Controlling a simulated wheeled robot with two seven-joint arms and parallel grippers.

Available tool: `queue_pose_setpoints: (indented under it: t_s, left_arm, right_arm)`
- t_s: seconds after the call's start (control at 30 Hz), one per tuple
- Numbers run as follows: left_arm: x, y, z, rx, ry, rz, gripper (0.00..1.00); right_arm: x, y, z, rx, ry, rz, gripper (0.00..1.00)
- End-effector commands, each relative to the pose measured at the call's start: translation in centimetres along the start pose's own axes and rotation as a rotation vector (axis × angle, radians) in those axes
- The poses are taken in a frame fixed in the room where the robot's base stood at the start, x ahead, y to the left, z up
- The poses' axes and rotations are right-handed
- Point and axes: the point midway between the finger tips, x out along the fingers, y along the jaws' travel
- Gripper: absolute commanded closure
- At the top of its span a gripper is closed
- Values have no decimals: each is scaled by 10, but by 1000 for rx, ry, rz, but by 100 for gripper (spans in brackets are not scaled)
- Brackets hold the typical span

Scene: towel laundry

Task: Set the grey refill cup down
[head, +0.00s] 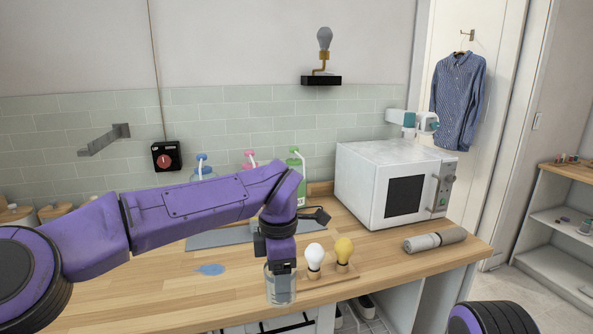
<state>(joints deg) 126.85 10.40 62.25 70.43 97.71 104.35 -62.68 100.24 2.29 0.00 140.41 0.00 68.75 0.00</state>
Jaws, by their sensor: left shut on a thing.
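My left gripper (281,268) points down near the front of the wooden counter (130,287). It is shut on the grey refill cup (281,291), a translucent, upright cup just below the fingers. The fingers cover part of the cup's upper side. The cup shows against the counter's front edge, and I cannot tell whether its base touches the wood. My right gripper is not in view; only a dark and purple part of my right arm shows at the bottom right.
A white bulb (314,257) and a yellow bulb (343,251) stand close to the cup's right. A blue puddle-like patch (210,269) lies to its left. A white microwave (391,183) and a grey roll (435,240) are at the right. The front left counter is clear.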

Motion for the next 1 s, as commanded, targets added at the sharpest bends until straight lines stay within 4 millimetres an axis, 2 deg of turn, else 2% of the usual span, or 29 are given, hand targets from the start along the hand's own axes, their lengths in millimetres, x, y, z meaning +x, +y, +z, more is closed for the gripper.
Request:
queue_pose_setpoints:
  t_s: [0.27,0.4,0.57,0.77,0.9,1.0]
  left_arm:
    - [6,3,-2,258,1,-2,63]
    - [16,2,-2,472,0,-3,63]
    - [35,3,-16,787,-1,-4,63]
    - [75,3,-61,1313,-4,-4,63]
    - [111,-7,-104,1649,-6,-4,63]
    - [132,-18,-130,1788,-6,-1,63]
  right_arm:
    - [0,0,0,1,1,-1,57]
    - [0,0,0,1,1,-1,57]
    - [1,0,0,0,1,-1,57]
    - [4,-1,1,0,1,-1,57]
    - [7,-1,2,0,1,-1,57]
    - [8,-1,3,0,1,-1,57]
